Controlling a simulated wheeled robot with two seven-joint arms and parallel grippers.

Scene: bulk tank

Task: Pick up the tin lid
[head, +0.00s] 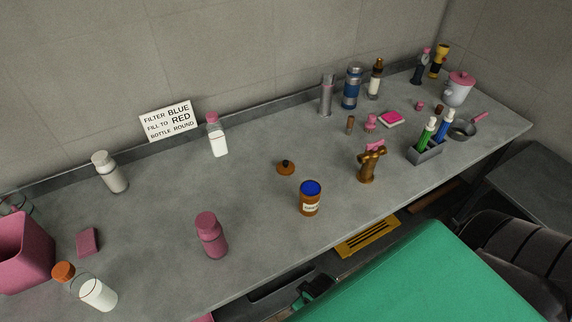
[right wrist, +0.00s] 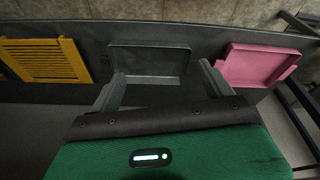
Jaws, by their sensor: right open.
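The tin lid (head: 285,168) is a small round orange-brown lid with a dark knob. It lies flat on the grey worktop (head: 260,215). The open tin (head: 310,200), orange-brown with a pale label and blue contents, stands upright just in front and to the right of it. My right gripper (right wrist: 162,72) is open and empty in the right wrist view, below and in front of the worktop, well apart from the lid. The right wrist view does not show the lid. My left gripper is not in view.
A pink bottle (head: 211,236) and a brown tap-like fitting (head: 370,164) stand on either side of the tin. A white bottle (head: 217,136) is behind. Below the worktop are a yellow grate (right wrist: 45,60), a dark tray (right wrist: 150,62) and a pink tray (right wrist: 258,64).

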